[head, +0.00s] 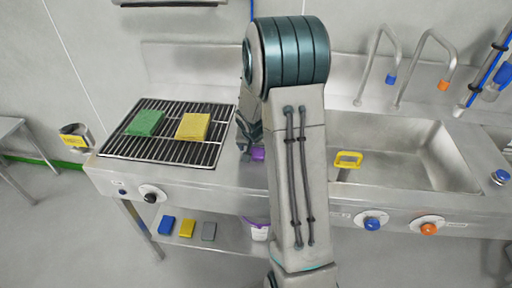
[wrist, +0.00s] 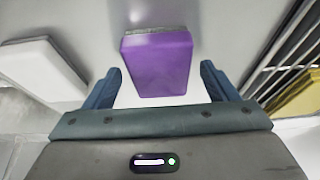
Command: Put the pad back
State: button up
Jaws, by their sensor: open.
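A purple pad (wrist: 157,65) with a grey edge lies on the steel counter in the wrist view, between my open fingers and a little ahead of them. A sliver of purple (head: 257,154) shows beside my arm in the head view. My gripper (wrist: 161,70) is open and empty; a gap shows between each finger and the pad. In the head view my arm hides most of it. A green pad (head: 146,122) and a yellow pad (head: 193,126) lie on the black wire rack (head: 160,155) left of my gripper.
A white block (wrist: 40,68) lies left of the pad in the wrist view. Below, a shelf (head: 225,236) holds blue, yellow and grey pads and a white bucket (head: 259,232).

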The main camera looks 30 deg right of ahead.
jog(key=v, duration=1.1)
jog(key=s+a+r+n+y, duration=0.1)
jog(key=s+a+r+n, duration=0.1)
jog(key=s+a, duration=0.2)
jog(key=s+a+r+n, duration=0.2)
jog(key=s+a, duration=0.2)
jog(key=s, duration=0.6)
jog(key=s+a+r+n+y, duration=0.1)
jog(key=s+a+r+n, duration=0.2)
jog(key=s+a, duration=0.2)
jog(key=s, duration=0.2)
jog(key=shift+s+g+y, duration=0.3)
jog(key=shift+d+r, duration=0.1)
